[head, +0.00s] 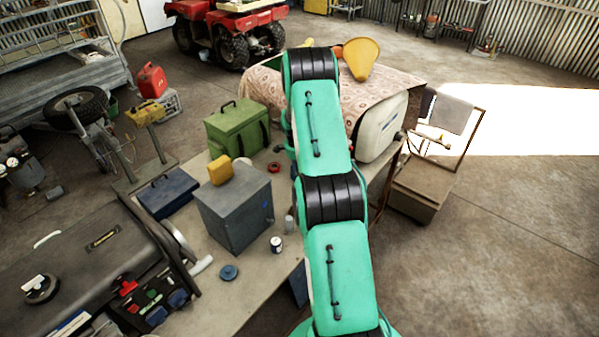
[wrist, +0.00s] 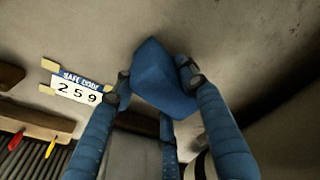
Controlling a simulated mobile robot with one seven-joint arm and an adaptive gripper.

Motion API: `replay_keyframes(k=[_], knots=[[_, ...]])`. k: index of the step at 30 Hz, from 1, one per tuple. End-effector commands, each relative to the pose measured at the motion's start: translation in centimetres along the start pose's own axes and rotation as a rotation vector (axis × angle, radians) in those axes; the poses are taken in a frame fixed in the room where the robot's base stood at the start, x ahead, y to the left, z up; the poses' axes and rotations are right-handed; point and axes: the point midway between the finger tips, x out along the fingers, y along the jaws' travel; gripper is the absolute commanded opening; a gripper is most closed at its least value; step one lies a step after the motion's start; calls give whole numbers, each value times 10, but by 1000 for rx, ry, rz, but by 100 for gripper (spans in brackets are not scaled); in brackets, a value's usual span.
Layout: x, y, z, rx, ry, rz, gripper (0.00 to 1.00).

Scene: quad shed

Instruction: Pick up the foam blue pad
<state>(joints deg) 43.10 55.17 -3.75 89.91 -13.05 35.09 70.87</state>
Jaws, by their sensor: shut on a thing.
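The pad is a plain blue block with angled faces, held between the fingertips and tilted in the picture. Its underside and the parts behind the fingertips are hidden. In the head view neither my gripper nor the held pad can be made out; my green arm stretches across the middle.
A "259" sign (wrist: 77,88) shows in the wrist view.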

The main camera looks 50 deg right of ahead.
Motion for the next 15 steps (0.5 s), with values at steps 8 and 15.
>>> replay_keyframes(k=[8,15], knots=[[-5,0,-1,0,1,-1,31],[-27,0,-4,0,1,-2,31]])
